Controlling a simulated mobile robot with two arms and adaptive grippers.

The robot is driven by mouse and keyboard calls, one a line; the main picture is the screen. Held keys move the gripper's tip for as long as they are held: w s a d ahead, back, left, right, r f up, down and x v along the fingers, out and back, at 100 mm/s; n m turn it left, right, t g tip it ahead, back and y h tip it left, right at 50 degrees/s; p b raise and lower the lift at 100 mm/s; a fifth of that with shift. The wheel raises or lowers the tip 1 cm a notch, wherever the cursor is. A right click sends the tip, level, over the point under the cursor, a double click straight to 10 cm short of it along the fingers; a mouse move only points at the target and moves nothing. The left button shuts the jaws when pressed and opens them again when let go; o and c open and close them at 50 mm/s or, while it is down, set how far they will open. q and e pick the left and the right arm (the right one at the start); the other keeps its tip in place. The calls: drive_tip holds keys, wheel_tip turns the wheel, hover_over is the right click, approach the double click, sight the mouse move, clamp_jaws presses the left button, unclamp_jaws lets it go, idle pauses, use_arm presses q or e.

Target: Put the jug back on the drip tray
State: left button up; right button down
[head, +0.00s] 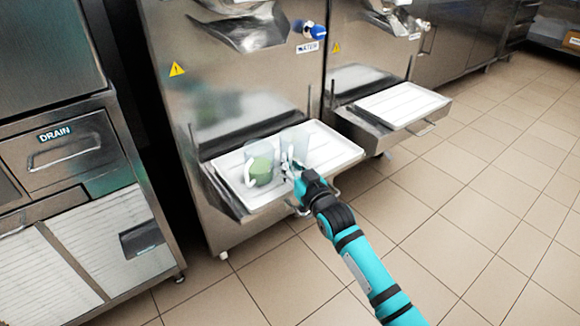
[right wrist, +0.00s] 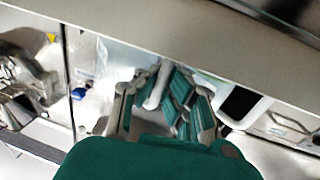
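A clear, pale jug (head: 297,143) is at the white drip tray (head: 331,152) of the left freezer. It looks upright, but I cannot tell whether its base touches the tray. My right gripper (head: 293,168) is at its handle, on the near side. In the right wrist view, my right gripper's fingers (right wrist: 161,105) are closed around the white handle (right wrist: 156,86). The jug's body is hard to make out there. My left gripper is not in view.
A second clear jug with green contents (head: 261,166) stands on the tray, just left of the held jug. The right machine has its own empty white tray (head: 402,104). A cabinet with a DRAIN drawer (head: 65,150) stands left. The tiled floor at right is clear.

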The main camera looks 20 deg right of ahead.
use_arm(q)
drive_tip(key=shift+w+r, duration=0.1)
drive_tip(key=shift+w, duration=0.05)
use_arm(e)
drive_tip(key=c, duration=2)
unclamp_jaws()
drive_tip(key=o, duration=0.5)
drive_tip(key=shift+r, duration=0.1)
drive_tip(key=s, duration=0.2)
drive_tip(key=s+p, duration=0.1)
drive_tip(key=shift+s+d, duration=0.35)
drive_tip(key=shift+s, duration=0.05)
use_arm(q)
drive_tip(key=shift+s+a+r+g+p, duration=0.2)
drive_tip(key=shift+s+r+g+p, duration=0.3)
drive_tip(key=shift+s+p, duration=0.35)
use_arm(e)
drive_tip(key=s+f+g+h, duration=0.1)
drive_tip(key=s+f+g, duration=0.3)
drive_tip(key=s, duration=0.8)
drive_tip(key=s+f+g+h, duration=0.1)
drive_tip(key=s+f+g, duration=0.4)
drive_tip(key=s, duration=0.8)
drive_tip(key=s+d+f+g+h, duration=0.1)
drive_tip(key=s+f+g, duration=0.3)
drive_tip(key=s, duration=0.8)
drive_tip(key=shift+s+f+g, duration=0.35)
drive_tip(key=shift+s+g, duration=0.05)
drive_tip(key=shift+g, duration=0.1)
